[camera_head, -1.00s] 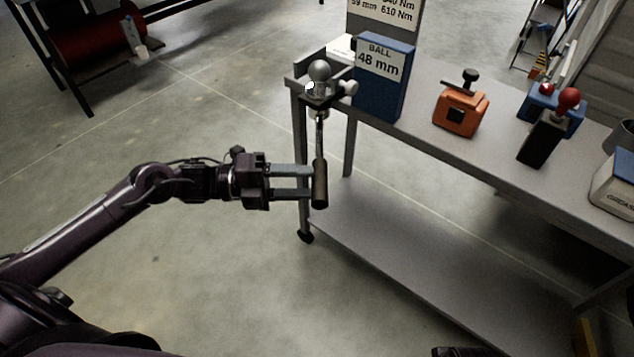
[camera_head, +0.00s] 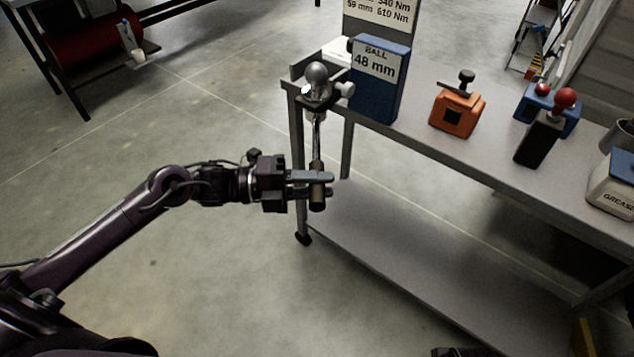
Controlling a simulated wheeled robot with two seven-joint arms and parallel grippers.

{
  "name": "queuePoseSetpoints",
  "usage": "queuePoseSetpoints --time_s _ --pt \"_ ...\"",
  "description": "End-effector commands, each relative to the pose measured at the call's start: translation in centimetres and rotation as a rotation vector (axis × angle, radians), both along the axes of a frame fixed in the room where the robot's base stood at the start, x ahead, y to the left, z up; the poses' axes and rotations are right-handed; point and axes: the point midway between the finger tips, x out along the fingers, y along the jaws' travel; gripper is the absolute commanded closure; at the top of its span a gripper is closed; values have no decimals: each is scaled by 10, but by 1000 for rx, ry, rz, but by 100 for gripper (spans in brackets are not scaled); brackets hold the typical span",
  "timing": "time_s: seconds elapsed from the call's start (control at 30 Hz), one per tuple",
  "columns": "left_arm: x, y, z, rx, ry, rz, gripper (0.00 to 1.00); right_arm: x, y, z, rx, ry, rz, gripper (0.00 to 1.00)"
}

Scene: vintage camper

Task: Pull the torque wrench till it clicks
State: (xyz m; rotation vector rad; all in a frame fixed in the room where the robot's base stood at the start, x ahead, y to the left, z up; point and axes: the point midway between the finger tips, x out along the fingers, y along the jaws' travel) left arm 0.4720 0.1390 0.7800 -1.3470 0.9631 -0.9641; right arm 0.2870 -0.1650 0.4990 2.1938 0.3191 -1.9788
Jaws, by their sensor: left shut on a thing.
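The torque wrench (camera_head: 316,140) hangs below the ball-shaped fitting (camera_head: 316,73) at the left end of the grey workbench (camera_head: 447,150). It has a thin metal shaft and a dark handle at its lower end. My left gripper (camera_head: 318,184) comes in from the left and is shut on the handle, with its fingers across it. The fingers hide part of the handle. The wrench's head under the fitting is partly hidden by the bench end.
A blue box (camera_head: 378,88) marked "BALL 48 mm" stands beside the fitting, with a sign (camera_head: 384,12) behind it. An orange device (camera_head: 456,112), a black block with a red knob (camera_head: 540,135) and a grease container (camera_head: 612,180) stand further right. The lower shelf (camera_head: 420,270) is bare.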

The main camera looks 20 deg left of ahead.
Motion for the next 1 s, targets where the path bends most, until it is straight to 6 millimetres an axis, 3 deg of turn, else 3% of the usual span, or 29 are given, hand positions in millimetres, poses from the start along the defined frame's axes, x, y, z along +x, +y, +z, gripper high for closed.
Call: queuePoseSetpoints --time_s 0.37,0.47,0.73,1.0 --pt "2 -8 0 0 1 36 100 1 0 0 3 -9 -2 64" --pt "5 -17 1 -2 2 79 100 1 -1 -11 1 -5 -5 64" --pt "27 -56 0 -6 3 276 100 3 -3 -29 1 -9 -12 64" --pt "60 -94 0 -9 4 501 100 1 0 -7 0 -4 -2 64"
